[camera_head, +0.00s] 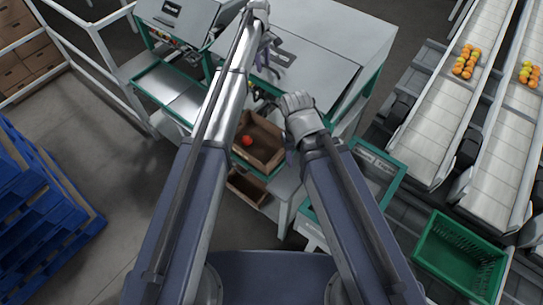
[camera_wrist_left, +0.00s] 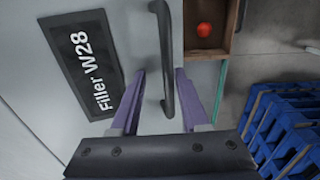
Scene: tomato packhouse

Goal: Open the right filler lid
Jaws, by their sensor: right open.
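The right filler lid (camera_head: 325,55) is a broad grey panel at the top middle of the head view, lying closed. In the left wrist view, its dark bar handle (camera_wrist_left: 162,45) stands beside a black plate (camera_wrist_left: 85,62) reading "Filler W28". My left gripper (camera_head: 265,48) is over the lid at the handle. The wrist view shows its purple fingers (camera_wrist_left: 164,90) apart, with the near end of the handle between them and clear space on both sides. My right gripper (camera_head: 292,152) is open, beside the filler's front; its fingers are mostly hidden by its wrist.
A brown crate (camera_head: 272,142) with a red tomato (camera_head: 247,140) sits below the filler's front. A second filler (camera_head: 185,20) stands to the left. Conveyors (camera_head: 440,115) with fruit and a green crate (camera_head: 460,252) are on the right. Blue pallets (camera_head: 45,215) and white railings stand left.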

